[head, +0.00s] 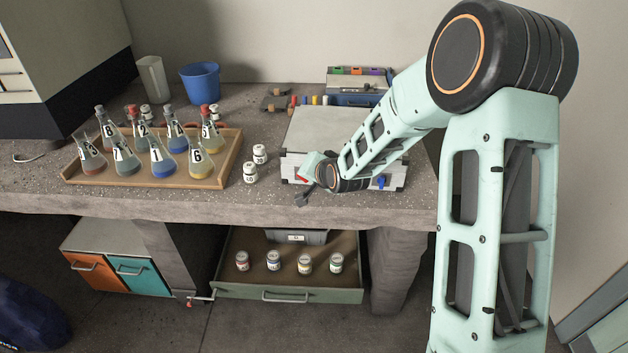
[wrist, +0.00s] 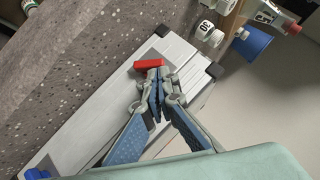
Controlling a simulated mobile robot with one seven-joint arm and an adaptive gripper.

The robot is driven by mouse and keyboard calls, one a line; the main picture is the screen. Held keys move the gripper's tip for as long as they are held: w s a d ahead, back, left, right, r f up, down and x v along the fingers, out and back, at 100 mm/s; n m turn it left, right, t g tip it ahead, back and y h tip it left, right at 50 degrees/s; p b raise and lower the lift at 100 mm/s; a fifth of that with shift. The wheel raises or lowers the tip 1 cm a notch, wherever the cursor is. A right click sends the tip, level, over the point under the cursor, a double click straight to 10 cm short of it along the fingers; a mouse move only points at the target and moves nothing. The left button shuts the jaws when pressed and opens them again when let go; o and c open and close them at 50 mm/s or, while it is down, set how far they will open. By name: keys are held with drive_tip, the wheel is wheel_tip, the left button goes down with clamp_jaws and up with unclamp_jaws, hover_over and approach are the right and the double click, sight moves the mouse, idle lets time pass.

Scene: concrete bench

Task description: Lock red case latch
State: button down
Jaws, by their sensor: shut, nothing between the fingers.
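A silver-grey case (head: 322,133) lies shut on the concrete bench, its front side toward me. Its red latch (wrist: 148,65) shows in the wrist view near one end of the front side; a small part of the red latch (head: 302,179) also shows in the head view. A blue latch (wrist: 37,174) is at the other end, and it shows in the head view too (head: 381,183). My gripper (wrist: 156,88) is shut and empty, its fingertips close beside the red latch; I cannot tell whether they touch. My wrist hides part of the case front in the head view.
A wooden tray (head: 228,165) of numbered flasks stands left of the case. Two white jars (head: 250,173) stand between them. Below the bench, an open drawer (head: 290,296) holds several jars. A blue cup (head: 200,82) is at the back.

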drive_tip(key=shift+a+r+n+g+h+b, duration=0.15)
drive_tip(key=shift+a+n+h+b, duration=0.15)
drive_tip(key=shift+h, duration=0.2)
drive_tip(key=shift+a+f+n+g+h+b, duration=0.1)
drive_tip(key=shift+a+n+g+h+b, duration=0.15)
drive_tip(key=shift+h, duration=0.25)
idle(1.8)
drive_tip(key=shift+r, duration=0.1)
drive_tip(key=shift+r+p, duration=0.3)
drive_tip(key=shift+r, duration=0.45)
drive_tip(key=shift+r, duration=0.1)
drive_tip(key=w+d+r+p+v, duration=0.1)
drive_tip(key=d+p+v, duration=0.1)
drive_tip(key=v, duration=1)
drive_tip(key=shift+d+r+p, duration=0.2)
drive_tip(key=shift+p, duration=0.1)
